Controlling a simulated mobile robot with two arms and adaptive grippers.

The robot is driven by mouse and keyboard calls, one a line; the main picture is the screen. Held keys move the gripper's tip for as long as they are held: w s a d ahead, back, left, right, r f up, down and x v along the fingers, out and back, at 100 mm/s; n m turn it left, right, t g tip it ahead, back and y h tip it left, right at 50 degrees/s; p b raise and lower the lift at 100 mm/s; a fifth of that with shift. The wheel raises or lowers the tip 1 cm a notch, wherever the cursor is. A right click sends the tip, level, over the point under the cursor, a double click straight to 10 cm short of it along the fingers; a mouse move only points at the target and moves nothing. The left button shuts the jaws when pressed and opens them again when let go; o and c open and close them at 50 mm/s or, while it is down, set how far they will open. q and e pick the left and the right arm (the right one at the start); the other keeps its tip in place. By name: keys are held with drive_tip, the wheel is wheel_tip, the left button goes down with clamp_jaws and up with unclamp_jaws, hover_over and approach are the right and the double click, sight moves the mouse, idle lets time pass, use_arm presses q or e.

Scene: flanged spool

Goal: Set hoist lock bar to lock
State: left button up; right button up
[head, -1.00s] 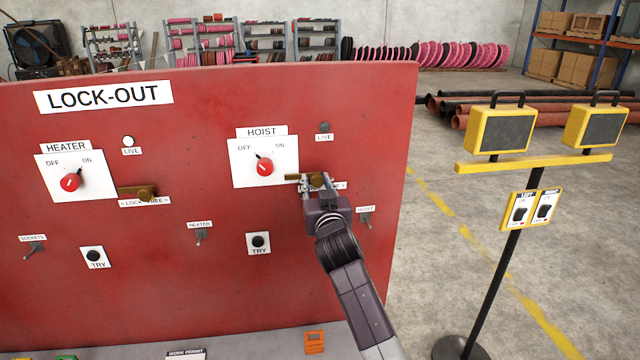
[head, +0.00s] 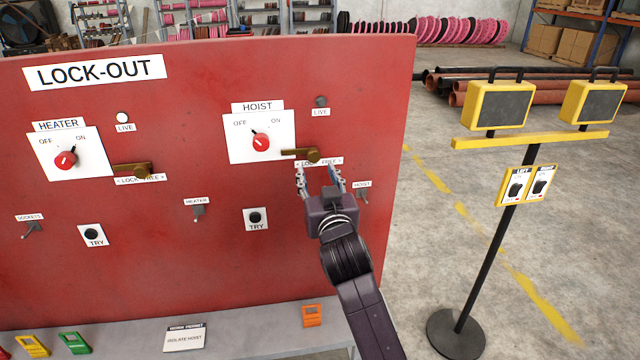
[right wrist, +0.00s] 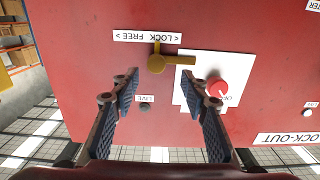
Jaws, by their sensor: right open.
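The hoist lock bar (head: 298,153) is a brass bar with a round pivot (head: 313,156) on the red panel. It lies about level and points left, its tip at the edge of the white HOIST plate. The LOCK FREE label (head: 332,161) sits just below it, partly hidden by my gripper. My right gripper (head: 319,172) is open and empty, below and in front of the bar, apart from it. In the right wrist view the bar (right wrist: 180,60) shows beyond the parted fingers (right wrist: 165,85). My left gripper is not in view.
The red HOIST knob (head: 261,142) has its pointer toward OFF. The HEATER knob (head: 66,160) and its brass bar (head: 130,170) are at the left. A grey shelf (head: 250,322) holds tags below. A yellow lamp stand (head: 519,220) is at the right.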

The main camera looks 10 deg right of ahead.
drive_tip(key=shift+s, duration=1.85)
drive_tip(key=s+f+n+g+y+b, duration=0.1)
drive_tip(key=s+f+g, duration=0.2)
drive_tip(key=f, duration=1.7)
drive_tip(key=s+f+n+g+b, duration=0.1)
drive_tip(key=s+f+g+b, duration=0.15)
drive_tip(key=f, duration=1.65)
drive_tip(key=s+d+f+g, duration=0.1)
drive_tip(key=s+f+g, duration=0.1)
drive_tip(key=s+f, duration=0.5)
drive_tip(key=s+d+f+g, duration=0.15)
drive_tip(key=s+f, duration=0.25)
drive_tip(key=f, duration=0.5)
drive_tip(key=s+d+f+g+b, duration=0.1)
drive_tip(key=s+d+f+g, duration=0.1)
drive_tip(key=s+f, duration=0.6)
drive_tip(key=s+d+f+g, duration=0.3)
drive_tip(key=s+f, duration=0.6)
drive_tip(key=s, duration=1.2)
drive_tip(key=s+d+f+g+h+b, duration=0.1)
drive_tip(key=s+d+f+g, duration=0.2)
drive_tip(key=s+f, duration=0.5)
drive_tip(key=s+d, duration=0.1)
drive_tip(key=s, duration=0.6)
drive_tip(key=shift+f+b, duration=0.15)
drive_tip(key=shift+b, duration=0.15)
drive_tip(key=shift+w+d, duration=0.1)
